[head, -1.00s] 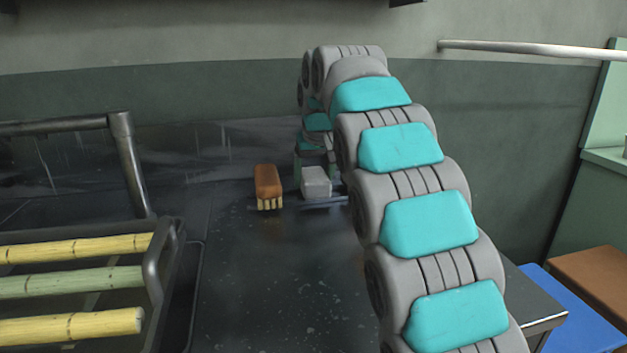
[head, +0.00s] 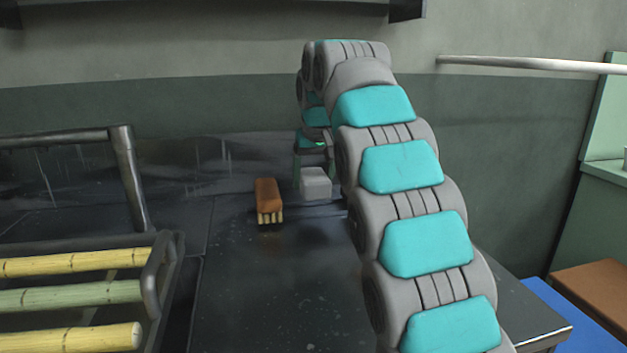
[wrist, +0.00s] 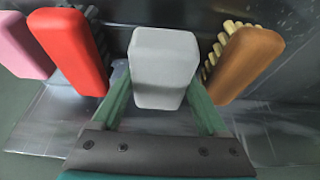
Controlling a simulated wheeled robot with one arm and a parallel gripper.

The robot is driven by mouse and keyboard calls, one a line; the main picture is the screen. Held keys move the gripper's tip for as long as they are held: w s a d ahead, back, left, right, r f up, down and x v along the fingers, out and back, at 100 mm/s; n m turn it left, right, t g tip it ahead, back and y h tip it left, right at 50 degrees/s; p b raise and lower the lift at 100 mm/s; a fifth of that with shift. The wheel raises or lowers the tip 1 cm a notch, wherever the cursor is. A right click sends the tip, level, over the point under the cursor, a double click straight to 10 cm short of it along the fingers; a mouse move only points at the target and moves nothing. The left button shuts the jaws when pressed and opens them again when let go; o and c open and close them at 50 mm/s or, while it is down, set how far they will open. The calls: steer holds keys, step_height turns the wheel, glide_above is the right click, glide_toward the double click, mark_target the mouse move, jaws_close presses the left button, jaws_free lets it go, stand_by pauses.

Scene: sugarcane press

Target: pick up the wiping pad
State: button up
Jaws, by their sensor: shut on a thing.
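The wiping pad appears to be the pale grey block (head: 316,183), which shows at the lower end of my arm in the head view. In the wrist view the grey block (wrist: 163,65) sits between the two green fingers of my gripper (wrist: 160,98), which are shut on it. In the head view the fingers are mostly hidden behind the arm and block. The block seems to be just above the dark worktop (head: 260,290); the exact gap is hard to tell.
A brown brush (head: 268,198) with pale bristles stands just left of the block. The wrist view also shows a red brush (wrist: 70,50) and a pink one (wrist: 22,45). A rack with cane stalks (head: 70,297) is at left. The worktop's front middle is clear.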

steer(key=shift+s, duration=0.95)
steer(key=s+a+r+b, duration=0.1)
steer(key=s+b, duration=0.1)
steer(key=s, duration=1.1)
steer(key=shift+a+r, duration=0.15)
steer(key=shift+a, duration=0.1)
